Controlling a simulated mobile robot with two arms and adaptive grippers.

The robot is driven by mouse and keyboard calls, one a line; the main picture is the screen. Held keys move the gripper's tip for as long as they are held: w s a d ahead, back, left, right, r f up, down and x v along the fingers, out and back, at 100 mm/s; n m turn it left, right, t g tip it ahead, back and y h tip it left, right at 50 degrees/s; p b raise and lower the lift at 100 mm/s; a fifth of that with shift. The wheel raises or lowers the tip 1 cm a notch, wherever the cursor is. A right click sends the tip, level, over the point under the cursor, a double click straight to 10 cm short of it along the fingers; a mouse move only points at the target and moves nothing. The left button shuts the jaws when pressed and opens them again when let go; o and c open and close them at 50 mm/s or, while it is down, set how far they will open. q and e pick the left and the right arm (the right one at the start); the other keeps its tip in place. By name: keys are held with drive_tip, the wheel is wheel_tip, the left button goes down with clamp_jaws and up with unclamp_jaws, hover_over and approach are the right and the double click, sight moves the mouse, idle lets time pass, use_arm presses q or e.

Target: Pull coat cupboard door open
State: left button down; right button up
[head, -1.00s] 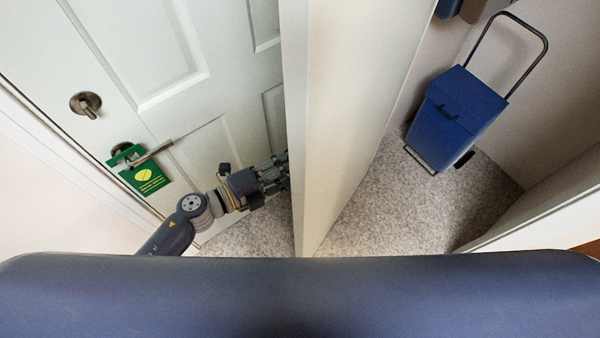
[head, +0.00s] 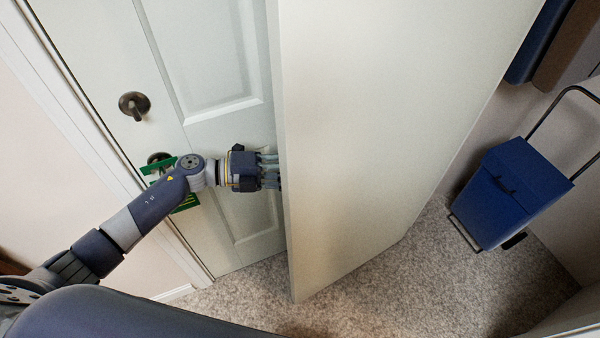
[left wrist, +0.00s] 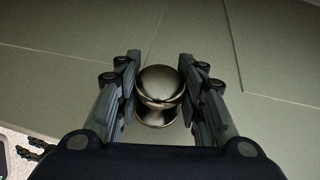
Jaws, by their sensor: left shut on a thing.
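The coat cupboard door (head: 380,120) is a pale door standing ajar in the middle of the head view, with its inner face to the right. My left gripper (head: 272,172) is on the left side of this door, its fingers reaching to the door near its free edge. In the left wrist view a round dark metal knob (left wrist: 159,88) sits between the two fingers of my left gripper (left wrist: 160,85), on the door's panelled face. The gripper is shut on the knob. In the head view the knob is hidden.
A white panelled door (head: 215,110) with a dark lock (head: 134,105) and a green hanger sign (head: 189,163), partly behind my arm, stands at left. A blue wheeled cart (head: 510,195) and dark hanging things (head: 540,40) are in the cupboard at right. Speckled carpet (head: 390,285) lies clear below the door.

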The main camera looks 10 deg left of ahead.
use_arm(q)
drive_tip(key=c, duration=1.2)
unclamp_jaws()
drive_tip(key=shift+f, duration=0.15)
drive_tip(key=shift+o, duration=0.8)
drive_tip(key=shift+a, duration=0.15)
drive_tip(key=shift+s, duration=0.1)
drive_tip(key=v, duration=1.2)
